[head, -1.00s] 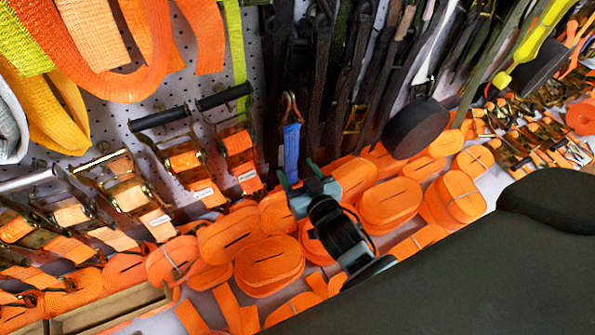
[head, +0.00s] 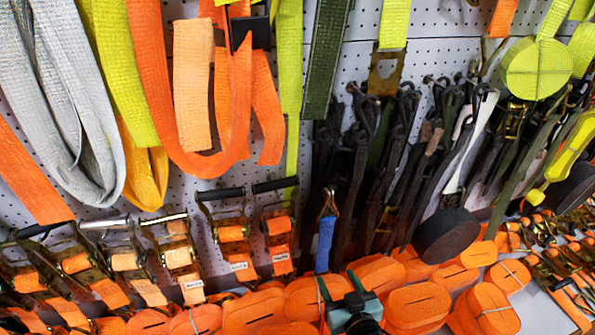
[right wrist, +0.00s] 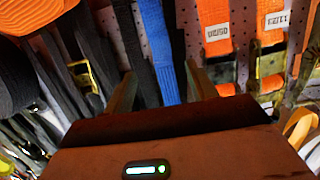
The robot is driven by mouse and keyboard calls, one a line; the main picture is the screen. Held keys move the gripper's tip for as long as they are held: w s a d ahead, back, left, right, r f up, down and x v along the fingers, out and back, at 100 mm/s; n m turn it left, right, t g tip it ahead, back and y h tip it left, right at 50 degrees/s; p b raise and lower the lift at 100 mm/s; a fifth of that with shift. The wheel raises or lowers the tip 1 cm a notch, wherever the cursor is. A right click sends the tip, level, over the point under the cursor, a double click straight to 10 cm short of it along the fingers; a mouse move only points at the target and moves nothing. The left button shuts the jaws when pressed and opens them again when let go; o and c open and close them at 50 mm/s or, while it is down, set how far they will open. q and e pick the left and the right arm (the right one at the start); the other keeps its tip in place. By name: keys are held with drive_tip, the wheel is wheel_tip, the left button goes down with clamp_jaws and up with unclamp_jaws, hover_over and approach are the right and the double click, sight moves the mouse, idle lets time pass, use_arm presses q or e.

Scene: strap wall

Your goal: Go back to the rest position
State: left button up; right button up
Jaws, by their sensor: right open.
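My right gripper (head: 338,284) shows at the bottom edge of the head view, just below and right of a hanging blue strap (head: 326,240). Most of my right arm is cut off by the frame there. In the right wrist view my right gripper (right wrist: 160,68) has its two fingers apart. The blue strap (right wrist: 158,45) shows between and beyond these fingers. I cannot tell whether it touches them. Nothing is clearly held. My left gripper is in neither current view.
A pegboard wall (head: 285,190) carries hanging straps and ratchet buckles. Rolled orange straps (head: 417,305) crowd the shelf around my right gripper. A dark round roll (head: 447,236) hangs to its right. A yellow roll (head: 537,67) hangs at the upper right.

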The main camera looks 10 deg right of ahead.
drive_tip(key=s+d+f+g, duration=0.1)
drive_tip(key=s+f+g, duration=0.1)
drive_tip(key=s+f, duration=0.5)
drive_tip(key=s+d+f+g, duration=0.1)
drive_tip(key=s+f+g, duration=0.1)
drive_tip(key=s, duration=0.9)
drive_tip(key=s+f+n+g+y, duration=0.15)
drive_tip(key=s+g, duration=0.45)
drive_tip(key=s, duration=1.7)
use_arm(q)
drive_tip(key=w+r+t+p, duration=0.1)
drive_tip(key=w+r+p, duration=0.2)
drive_tip(key=r+p, duration=0.9)
drive_tip(key=w+r+t+p, duration=0.1)
drive_tip(key=w+r+p, duration=0.2)
drive_tip(key=r+p, duration=0.9)
drive_tip(key=shift+w+d+r+t+p, duration=0.15)
drive_tip(key=shift+r+t+p, duration=0.15)
drive_tip(key=shift+p, duration=0.2)
use_arm(e)
drive_tip(key=w+r+t, duration=0.1)
drive_tip(key=w+r, duration=0.2)
drive_tip(key=r, duration=0.9)
drive_tip(key=w+r+t, duration=0.2)
drive_tip(key=w+r, duration=0.1)
drive_tip(key=r, duration=0.9)
drive_tip(key=shift+r, duration=0.4)
use_arm(q)
drive_tip(key=shift+w, duration=0.15)
